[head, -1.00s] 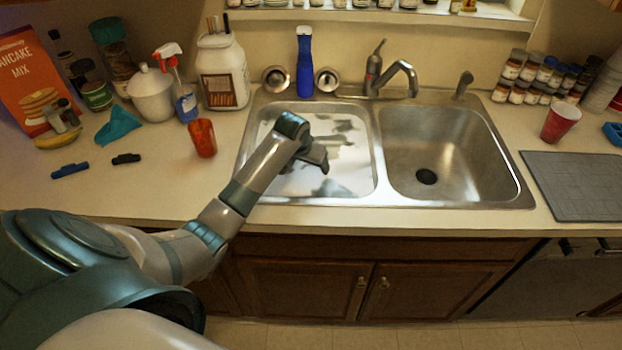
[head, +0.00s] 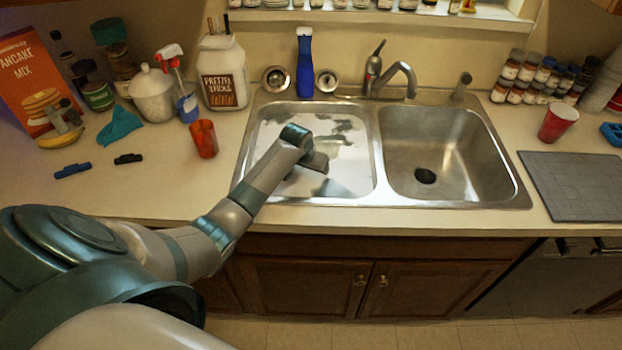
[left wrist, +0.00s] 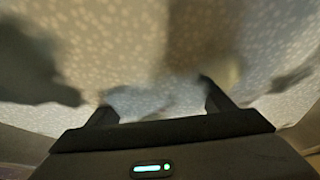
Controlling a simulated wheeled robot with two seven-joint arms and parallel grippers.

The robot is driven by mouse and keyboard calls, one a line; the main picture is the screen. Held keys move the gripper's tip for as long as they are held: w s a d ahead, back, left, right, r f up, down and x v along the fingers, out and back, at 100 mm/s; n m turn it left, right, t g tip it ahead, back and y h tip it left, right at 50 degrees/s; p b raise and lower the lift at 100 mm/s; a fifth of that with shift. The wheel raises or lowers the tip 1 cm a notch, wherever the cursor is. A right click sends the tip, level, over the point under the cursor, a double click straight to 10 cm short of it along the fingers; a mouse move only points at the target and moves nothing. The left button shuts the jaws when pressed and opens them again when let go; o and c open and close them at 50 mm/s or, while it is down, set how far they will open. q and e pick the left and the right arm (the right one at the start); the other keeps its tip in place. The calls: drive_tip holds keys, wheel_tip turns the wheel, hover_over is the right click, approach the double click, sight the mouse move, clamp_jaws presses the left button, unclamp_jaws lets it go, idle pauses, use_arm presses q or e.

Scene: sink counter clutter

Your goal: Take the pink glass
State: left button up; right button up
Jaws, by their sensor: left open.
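No clearly pink glass shows; the nearest match is a reddish-orange, see-through glass (head: 203,138), upright on the counter just left of the sink in the head view. My left gripper (head: 316,163) is over the left sink basin, to the right of the glass and apart from it. In the left wrist view its two fingers (left wrist: 158,100) are spread with nothing held between them. That view shows a blurred, speckled pale surface with dark shadows, and no glass. My right gripper is in neither view.
A spray bottle (head: 183,98), a white lidded pot (head: 152,97) and a white jug (head: 222,75) stand behind the glass. A teal cloth (head: 120,126) lies to its left. A red cup (head: 558,123) stands far right. The counter in front of the glass is clear.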

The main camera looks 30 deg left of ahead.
use_arm(q)
drive_tip(key=shift+x, duration=1.35)
drive_tip(key=shift+c, duration=0.3)
drive_tip(key=c, duration=1.3)
drive_tip(key=shift+r, duration=0.15)
